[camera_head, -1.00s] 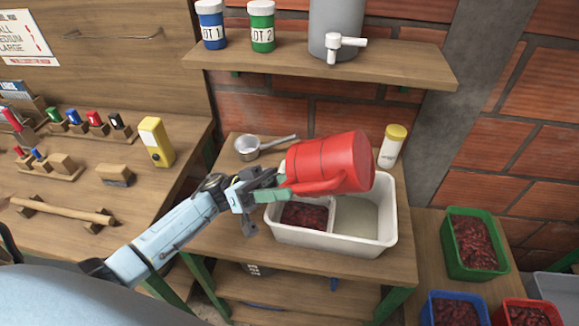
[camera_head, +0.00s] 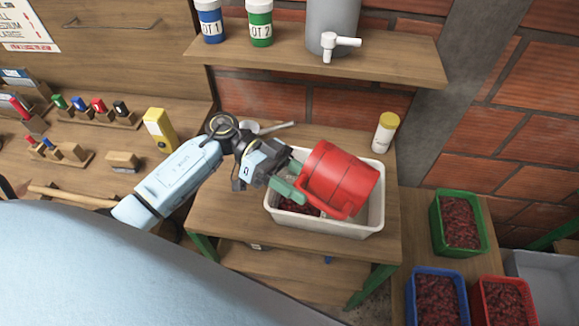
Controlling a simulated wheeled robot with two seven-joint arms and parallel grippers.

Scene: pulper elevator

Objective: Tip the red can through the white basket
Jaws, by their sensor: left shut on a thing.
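The red can (camera_head: 338,178) is tilted in the air over the white tub (camera_head: 376,222) on the small wooden table. My left gripper (camera_head: 290,188), with green fingers, is shut on the can at its left side. Dark red contents (camera_head: 291,206) show at the left end of the tub, partly hidden by the gripper and can. No stream from the can is visible. My right gripper is not in view.
A yellow-capped jar (camera_head: 386,132) stands behind the tub at right. A small metal pan (camera_head: 250,127) is behind my left wrist. A shelf (camera_head: 300,52) hangs above. Green (camera_head: 458,222), blue (camera_head: 437,295) and red (camera_head: 502,300) crates stand at right.

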